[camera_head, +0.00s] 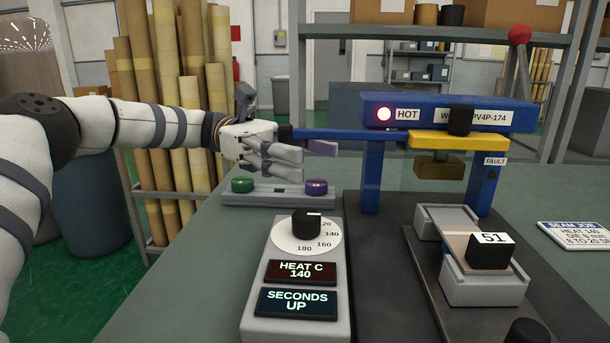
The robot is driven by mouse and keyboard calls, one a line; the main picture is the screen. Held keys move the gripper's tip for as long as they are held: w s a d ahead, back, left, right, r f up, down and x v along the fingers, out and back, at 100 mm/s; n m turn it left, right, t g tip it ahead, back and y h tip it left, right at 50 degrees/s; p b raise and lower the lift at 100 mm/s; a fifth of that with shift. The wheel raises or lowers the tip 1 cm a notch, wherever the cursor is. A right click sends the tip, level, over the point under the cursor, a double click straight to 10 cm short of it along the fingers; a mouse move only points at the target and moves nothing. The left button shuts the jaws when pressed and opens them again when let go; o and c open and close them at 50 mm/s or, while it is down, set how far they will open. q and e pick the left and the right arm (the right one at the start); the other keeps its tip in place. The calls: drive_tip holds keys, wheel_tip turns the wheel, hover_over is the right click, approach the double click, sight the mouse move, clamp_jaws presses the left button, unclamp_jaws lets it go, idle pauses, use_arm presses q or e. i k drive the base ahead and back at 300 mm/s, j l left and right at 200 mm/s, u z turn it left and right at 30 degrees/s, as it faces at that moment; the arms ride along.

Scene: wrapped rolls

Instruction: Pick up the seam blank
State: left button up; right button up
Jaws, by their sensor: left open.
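My left gripper (312,160) reaches in from the left above the button box, and its fingers are open and empty. The blue sealing press (372,180) stands to its right, with a yellow arm (470,142) and a brown block under it. What appears to be the seam blank, a flat pinkish-tan strip (457,242), lies in a grey fixture (485,290) in front of the press. A black block marked 51 (488,256) hides part of it. The gripper is well apart from the strip, up and to the left. My right gripper is out of view.
The button box (265,195) carries a green and a purple button. A control box (295,327) has a dial and displays reading HEAT C 140 and SECONDS UP. A red lamp glows beside HOT. A job card (575,235) lies at right. Brown rolls (140,150) stand behind my arm.

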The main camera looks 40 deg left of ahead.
sight(477, 253)
drive_tip(key=k, duration=1.5)
